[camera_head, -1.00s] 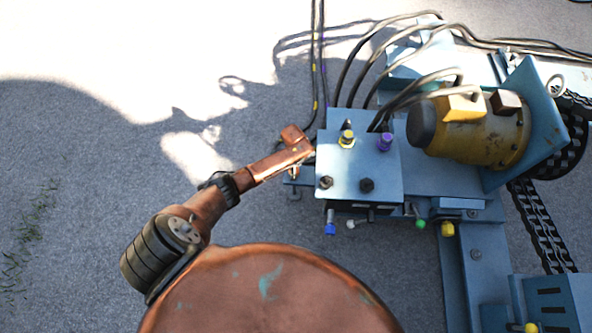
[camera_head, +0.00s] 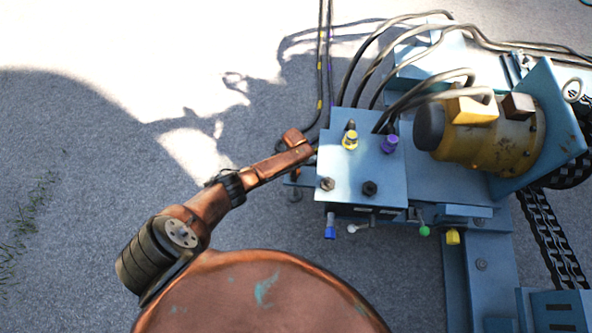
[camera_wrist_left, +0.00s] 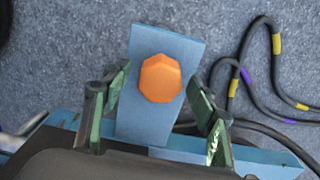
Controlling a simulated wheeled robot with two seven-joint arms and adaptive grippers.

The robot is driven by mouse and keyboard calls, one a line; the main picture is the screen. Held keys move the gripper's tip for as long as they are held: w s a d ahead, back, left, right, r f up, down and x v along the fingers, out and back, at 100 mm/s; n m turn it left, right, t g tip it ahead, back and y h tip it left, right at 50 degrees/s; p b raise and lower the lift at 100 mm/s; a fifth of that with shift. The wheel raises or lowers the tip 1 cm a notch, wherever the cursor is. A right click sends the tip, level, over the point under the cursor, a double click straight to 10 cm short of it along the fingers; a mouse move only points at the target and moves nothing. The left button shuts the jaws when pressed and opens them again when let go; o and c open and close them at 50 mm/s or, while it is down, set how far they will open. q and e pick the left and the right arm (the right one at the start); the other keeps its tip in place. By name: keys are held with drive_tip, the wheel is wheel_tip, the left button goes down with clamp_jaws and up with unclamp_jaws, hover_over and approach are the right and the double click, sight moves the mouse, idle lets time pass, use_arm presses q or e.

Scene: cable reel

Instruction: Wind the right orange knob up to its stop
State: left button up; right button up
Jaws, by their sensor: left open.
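In the left wrist view an orange knob (camera_wrist_left: 160,79), faceted and round, sits on a blue plate (camera_wrist_left: 146,124). My left gripper (camera_wrist_left: 160,86) is open, with one green finger on each side of the knob. There is a visible gap between each finger and the knob, and nothing is held. In the head view my left arm reaches in from the left, and its end (camera_head: 302,150) is at the left side of the blue machine box (camera_head: 365,170). The knob is not clearly visible there, hidden by the arm. My right gripper is not in view.
The box carries a yellow fitting (camera_head: 350,140), a purple fitting (camera_head: 389,144) and small coloured levers along its front. Black hoses (camera_head: 362,64) arch behind it. A yellow motor (camera_head: 490,130) and a chain (camera_head: 548,235) stand to the right.

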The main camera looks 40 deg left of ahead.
use_arm(q)
drive_tip(key=shift+f, duration=0.15)
drive_tip(key=shift+c, duration=0.6)
drive_tip(key=c, duration=1)
